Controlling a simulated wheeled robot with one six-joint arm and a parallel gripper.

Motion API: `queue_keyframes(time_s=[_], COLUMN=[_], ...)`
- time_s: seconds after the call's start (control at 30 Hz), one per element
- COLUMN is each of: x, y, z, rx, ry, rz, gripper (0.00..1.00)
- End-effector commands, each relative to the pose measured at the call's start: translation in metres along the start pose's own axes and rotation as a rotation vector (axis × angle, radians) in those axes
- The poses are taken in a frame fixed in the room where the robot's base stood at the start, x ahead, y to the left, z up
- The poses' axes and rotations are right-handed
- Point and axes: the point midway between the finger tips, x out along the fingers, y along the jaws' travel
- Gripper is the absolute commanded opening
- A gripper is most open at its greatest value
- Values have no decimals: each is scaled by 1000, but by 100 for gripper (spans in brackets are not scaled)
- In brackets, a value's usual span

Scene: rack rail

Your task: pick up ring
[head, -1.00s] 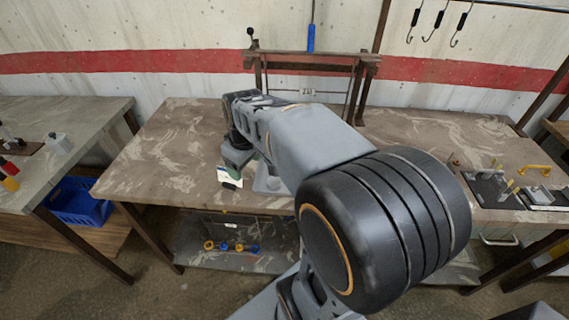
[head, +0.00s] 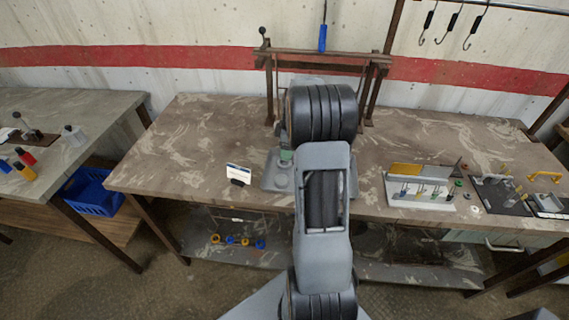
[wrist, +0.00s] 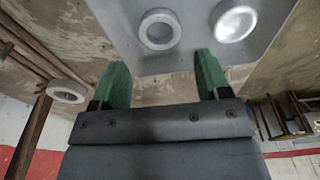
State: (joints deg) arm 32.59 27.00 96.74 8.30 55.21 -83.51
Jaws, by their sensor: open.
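A pale grey ring (wrist: 160,46) lies on a flat grey plate (wrist: 190,57) in the wrist view. A shiny, bright round piece (wrist: 236,22) sits to its right on the same plate. Another light ring-shaped piece (wrist: 67,97) shows at the left; what it rests on is unclear. My gripper (wrist: 158,76) has two green fingers spread wide apart with nothing between them. The ring appears beyond the fingertips, between their lines. In the head view the plate (head: 270,184) lies on the middle table, partly hidden by my arm; one green finger (head: 286,154) shows above it.
A white card (head: 238,172) stands left of the plate. A tool holder (head: 420,190) and black trays (head: 500,195) are to the right. The table's left part is clear.

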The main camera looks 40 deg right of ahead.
Motion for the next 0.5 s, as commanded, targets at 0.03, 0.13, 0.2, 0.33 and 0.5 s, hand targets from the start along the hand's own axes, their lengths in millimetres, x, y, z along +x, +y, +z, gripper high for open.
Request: queue_keyframes(time_s=[0.03,0.13,0.2,0.33,0.5], x=[5,11,13,24,48], y=[0,0,0,-1,-1], z=[0,0,0,0,0], rx=[0,0,0,0,0], ry=[0,0,0,-1,-1], rz=[-3,0,0,-3,-4], gripper=[70,70,70,70,70])
